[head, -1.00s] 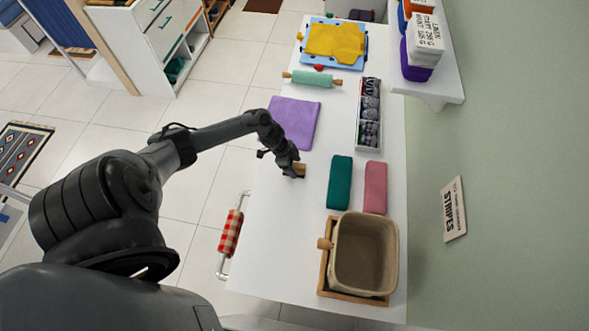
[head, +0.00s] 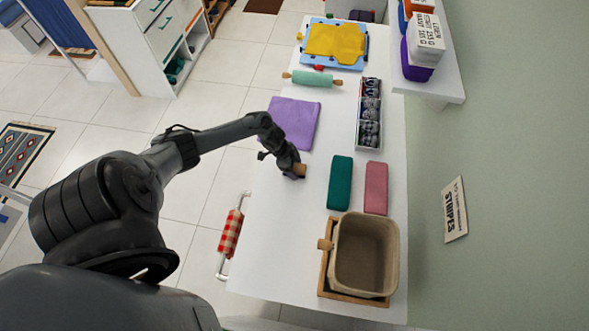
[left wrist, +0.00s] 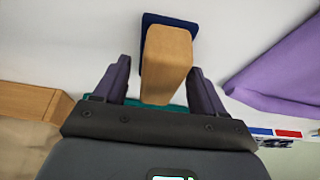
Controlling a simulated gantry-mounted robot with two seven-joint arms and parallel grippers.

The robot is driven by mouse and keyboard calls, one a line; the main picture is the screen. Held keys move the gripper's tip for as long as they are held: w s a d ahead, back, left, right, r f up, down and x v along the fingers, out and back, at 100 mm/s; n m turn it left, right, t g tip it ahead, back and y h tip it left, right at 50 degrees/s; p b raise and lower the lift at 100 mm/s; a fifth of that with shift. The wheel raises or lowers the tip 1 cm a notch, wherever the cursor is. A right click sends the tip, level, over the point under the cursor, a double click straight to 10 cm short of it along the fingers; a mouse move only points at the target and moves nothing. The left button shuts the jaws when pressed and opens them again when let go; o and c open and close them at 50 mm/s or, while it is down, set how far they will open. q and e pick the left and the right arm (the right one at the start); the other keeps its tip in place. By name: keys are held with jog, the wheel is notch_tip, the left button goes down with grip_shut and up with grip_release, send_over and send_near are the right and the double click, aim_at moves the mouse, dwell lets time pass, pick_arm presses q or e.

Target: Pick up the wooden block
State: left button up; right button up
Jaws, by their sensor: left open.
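The wooden block (head: 300,170) is a small light-brown piece on the white table, partly hidden by my left gripper (head: 292,172) in the head view. In the left wrist view the block (left wrist: 167,60) appears as a long tan piece with a dark blue part (left wrist: 168,20) at its far end. My left gripper (left wrist: 159,68) is open, with one finger on each side of the block. A gap shows beside the left finger; contact at the right finger cannot be told. My right gripper is not in view.
A purple cloth (head: 294,122) lies just beyond the gripper. Green (head: 340,182) and pink (head: 376,187) folded cloths lie to the right. A beige basket (head: 364,256) stands at the near end. A divided tray (head: 369,114) and rolling pin (head: 312,79) lie farther off.

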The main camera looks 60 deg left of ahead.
aim_at(300, 169)
pick_arm(q)
jog(key=c, duration=1)
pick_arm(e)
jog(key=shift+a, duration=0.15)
pick_arm(q)
jog(key=shift+r, duration=0.1)
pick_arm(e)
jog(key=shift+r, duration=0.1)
pick_arm(q)
jog(key=shift+r, duration=0.5)
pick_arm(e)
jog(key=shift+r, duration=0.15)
pick_arm(q)
jog(key=r, duration=0.2)
jog(key=d+r+p, duration=0.1)
jog(key=r, duration=0.1)
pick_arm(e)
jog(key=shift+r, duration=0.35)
pick_arm(q)
jog(key=d+r+p, duration=0.1)
jog(key=d+r, duration=0.5)
jog(key=d, duration=0.4)
jog(key=shift+s+d+r, duration=0.15)
jog(key=shift+s+d, duration=0.15)
jog(key=shift+d, duration=0.05)
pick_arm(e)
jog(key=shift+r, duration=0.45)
